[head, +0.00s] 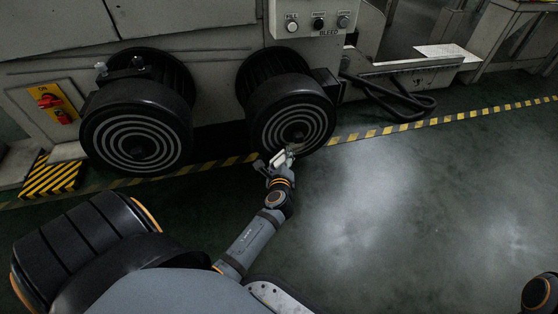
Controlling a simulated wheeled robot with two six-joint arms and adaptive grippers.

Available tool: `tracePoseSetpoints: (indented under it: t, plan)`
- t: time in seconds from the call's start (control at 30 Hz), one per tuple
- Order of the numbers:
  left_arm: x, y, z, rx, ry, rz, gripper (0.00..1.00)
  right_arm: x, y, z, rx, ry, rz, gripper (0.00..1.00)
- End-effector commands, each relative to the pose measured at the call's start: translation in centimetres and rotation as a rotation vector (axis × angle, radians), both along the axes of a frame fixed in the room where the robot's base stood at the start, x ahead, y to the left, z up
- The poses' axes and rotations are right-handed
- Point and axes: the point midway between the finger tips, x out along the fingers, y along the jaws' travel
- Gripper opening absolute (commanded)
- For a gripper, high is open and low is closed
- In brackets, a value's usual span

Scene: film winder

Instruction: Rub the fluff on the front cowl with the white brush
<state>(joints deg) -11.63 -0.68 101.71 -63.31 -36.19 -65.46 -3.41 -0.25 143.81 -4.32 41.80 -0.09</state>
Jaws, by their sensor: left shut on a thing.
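Two black round motors with pale concentric rings on their cowls stand against the machine: a left cowl (136,136) and a right cowl (295,124). I cannot tell which is called the front cowl. My left gripper (281,160) is at the lower edge of the right cowl, shut on a small whitish thing, likely the white brush (278,157). The gripper covers much of it, and I cannot tell whether it touches the cowl. Fluff is too small or dim to make out. My right gripper is out of view.
A yellow panel with red switches (48,101) is at the left. A control box with knobs marked BLEED (317,20) sits above. A dark hose (405,103) loops at the right. A yellow-black floor stripe (437,119) runs along the machine. The green floor is clear.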

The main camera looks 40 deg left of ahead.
Motion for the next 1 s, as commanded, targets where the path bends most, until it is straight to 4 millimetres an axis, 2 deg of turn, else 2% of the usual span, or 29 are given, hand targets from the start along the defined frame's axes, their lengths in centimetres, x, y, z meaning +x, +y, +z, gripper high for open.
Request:
tracePoseSetpoints:
  t: [0.23,0.47,0.8,1.0]
  plan:
    - [1.8,-1.8,0.0,-0.003,-0.002,-0.001,0.41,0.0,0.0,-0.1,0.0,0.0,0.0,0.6]
    - [2.2,-2.1,0.0,0.0,0.0,-0.001,0.41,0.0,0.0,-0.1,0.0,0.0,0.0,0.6]
    - [4.6,-3.9,0.0,-0.001,-0.001,-0.001,0.41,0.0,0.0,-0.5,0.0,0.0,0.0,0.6]
    - [4.9,-4.1,0.0,0.001,0.0,-0.001,0.41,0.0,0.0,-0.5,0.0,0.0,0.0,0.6]
